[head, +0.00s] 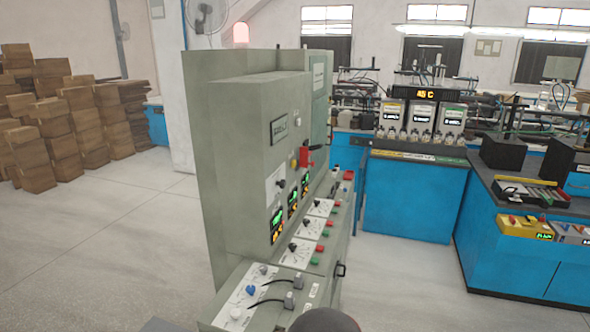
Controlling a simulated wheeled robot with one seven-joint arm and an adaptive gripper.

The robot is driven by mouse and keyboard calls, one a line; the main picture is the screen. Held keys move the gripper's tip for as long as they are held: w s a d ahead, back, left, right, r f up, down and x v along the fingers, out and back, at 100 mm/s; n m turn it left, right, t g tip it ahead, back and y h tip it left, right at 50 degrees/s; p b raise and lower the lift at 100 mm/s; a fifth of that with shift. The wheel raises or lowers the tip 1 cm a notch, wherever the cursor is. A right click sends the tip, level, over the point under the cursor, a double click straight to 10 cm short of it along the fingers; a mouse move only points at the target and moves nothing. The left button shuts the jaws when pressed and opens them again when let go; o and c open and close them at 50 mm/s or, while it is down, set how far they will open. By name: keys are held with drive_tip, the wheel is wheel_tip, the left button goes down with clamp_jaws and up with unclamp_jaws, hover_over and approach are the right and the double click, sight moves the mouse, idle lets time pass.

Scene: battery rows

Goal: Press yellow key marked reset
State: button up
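A grey-green machine cabinet (240,150) with a sloped control desk stands in the middle of the head view. Its side-facing panel carries several small green-lit displays (277,218) with tiny orange or yellow spots below them. A yellow round part (294,162) sits higher on the panel, beside a red lever (305,153). The panel is seen at a steep angle, and I cannot read a reset marking on any key. My gripper is not in view; a dark rounded part of my own body shows at the bottom edge.
The desk has several knobs, red and green buttons (320,250), and cables on its near end (265,290). Blue benches (410,195) stand behind and at right. Stacked cardboard boxes (60,120) line the left. The floor at left (110,240) is clear.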

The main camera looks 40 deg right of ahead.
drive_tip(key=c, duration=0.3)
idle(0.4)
